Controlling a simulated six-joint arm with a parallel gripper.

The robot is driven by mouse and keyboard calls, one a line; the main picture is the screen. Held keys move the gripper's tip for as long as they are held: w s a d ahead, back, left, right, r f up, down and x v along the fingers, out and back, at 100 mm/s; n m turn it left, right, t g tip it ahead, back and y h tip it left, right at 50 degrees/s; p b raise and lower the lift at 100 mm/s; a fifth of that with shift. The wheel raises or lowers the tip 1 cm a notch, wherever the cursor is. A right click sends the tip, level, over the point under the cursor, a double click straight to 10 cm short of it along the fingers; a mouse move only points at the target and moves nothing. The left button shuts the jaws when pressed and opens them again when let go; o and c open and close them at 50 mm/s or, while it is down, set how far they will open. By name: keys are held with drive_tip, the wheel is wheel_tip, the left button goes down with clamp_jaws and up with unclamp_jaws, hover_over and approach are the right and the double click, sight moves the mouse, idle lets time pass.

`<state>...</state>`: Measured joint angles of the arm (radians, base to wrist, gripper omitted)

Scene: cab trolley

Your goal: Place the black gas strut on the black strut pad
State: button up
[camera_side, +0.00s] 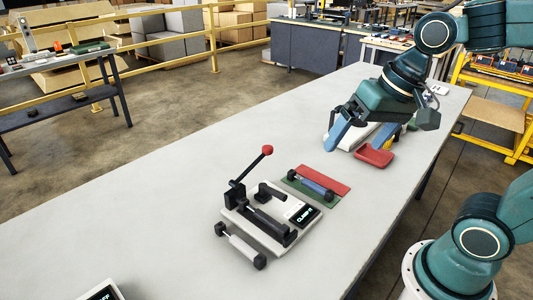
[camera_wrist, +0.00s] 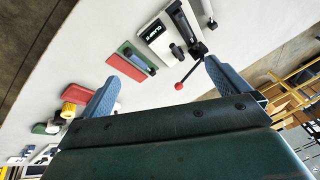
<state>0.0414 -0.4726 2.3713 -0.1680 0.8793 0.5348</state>
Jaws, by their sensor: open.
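A black gas strut (camera_side: 270,224) appears to lie in the clamp fixture, whose pale base (camera_side: 292,207) carries a black display and a raised lever with a red ball. The strut also shows in the wrist view (camera_wrist: 184,22). I cannot make out a separate black strut pad. A blue strut (camera_side: 311,186) lies on the green pad (camera_side: 325,202), beside a red pad (camera_side: 330,176). A pale strut with black ends (camera_side: 240,247) lies along the fixture's near side. My gripper (camera_side: 363,136) is open and empty, above the table beyond the pads, away from the fixture.
A red tray (camera_side: 375,156) and a white box lie below my gripper, with a yellow item close by. The lever's red ball (camera_side: 267,150) stands above the fixture. Another display unit (camera_side: 103,291) sits at the near left. The table's left side is clear.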

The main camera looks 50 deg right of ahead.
drive_tip(key=s+d+n+t+h, duration=0.1)
drive_tip(key=s+d+n, duration=0.1)
drive_tip(key=s+n, duration=0.2)
drive_tip(key=shift+s+r+n+t, duration=0.2)
drive_tip(key=shift+s+n+t, duration=0.15)
drive_tip(key=shift+s, duration=0.45)
drive_tip(key=shift+d, duration=0.1)
drive_tip(key=shift+c, duration=0.4)
